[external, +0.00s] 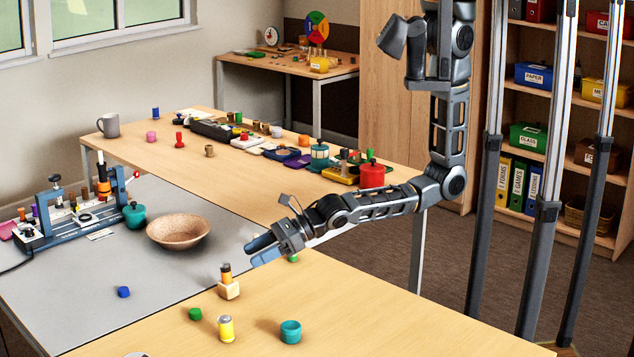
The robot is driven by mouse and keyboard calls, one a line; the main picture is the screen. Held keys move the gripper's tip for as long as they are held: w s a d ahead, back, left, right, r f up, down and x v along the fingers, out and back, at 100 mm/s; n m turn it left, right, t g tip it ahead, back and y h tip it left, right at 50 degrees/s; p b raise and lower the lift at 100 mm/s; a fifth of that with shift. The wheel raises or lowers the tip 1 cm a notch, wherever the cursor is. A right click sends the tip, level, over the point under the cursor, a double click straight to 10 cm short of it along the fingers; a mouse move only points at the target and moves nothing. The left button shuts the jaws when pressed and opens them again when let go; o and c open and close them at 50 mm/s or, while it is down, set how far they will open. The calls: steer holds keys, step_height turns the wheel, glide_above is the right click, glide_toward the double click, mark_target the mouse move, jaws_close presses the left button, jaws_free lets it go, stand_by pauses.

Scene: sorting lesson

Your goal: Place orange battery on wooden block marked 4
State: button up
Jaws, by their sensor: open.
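A small orange battery (226,272) with dark bands stands upright on a light wooden block (229,290) near the front of the table. The mark on the block is too small to read. My gripper (256,250) is open, with its blue fingers pointing left, above and slightly right of the battery. Nothing shows between the fingers, and they look apart from the battery. Another orange and dark cylinder (103,184) stands at the left rig; I cannot tell if it is a battery.
A tan bowl (178,231) sits behind the block on the grey mat (75,270). A yellow cylinder (226,328), green piece (195,314) and teal cup (291,332) stand in front. A blue piece (124,292) lies left. The front right tabletop is clear.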

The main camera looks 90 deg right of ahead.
steer(key=shift+v, duration=1.55)
steer(key=s+d+m+h, duration=0.1)
steer(key=s+d+m, duration=1.4)
steer(key=s+m, duration=0.2)
steer(key=s+d+r+m+t+h, duration=0.1)
steer(key=s+d+r+m, duration=0.1)
steer(key=s+r+m, duration=0.5)
steer(key=s+d+r+m+t+h, duration=0.1)
steer(key=s+r+m, duration=0.6)
steer(key=m, duration=0.8)
steer(key=shift+s+d+m+h, duration=0.3)
steer(key=shift+s+d+h, duration=0.3)
steer(key=shift+s+d, duration=0.35)
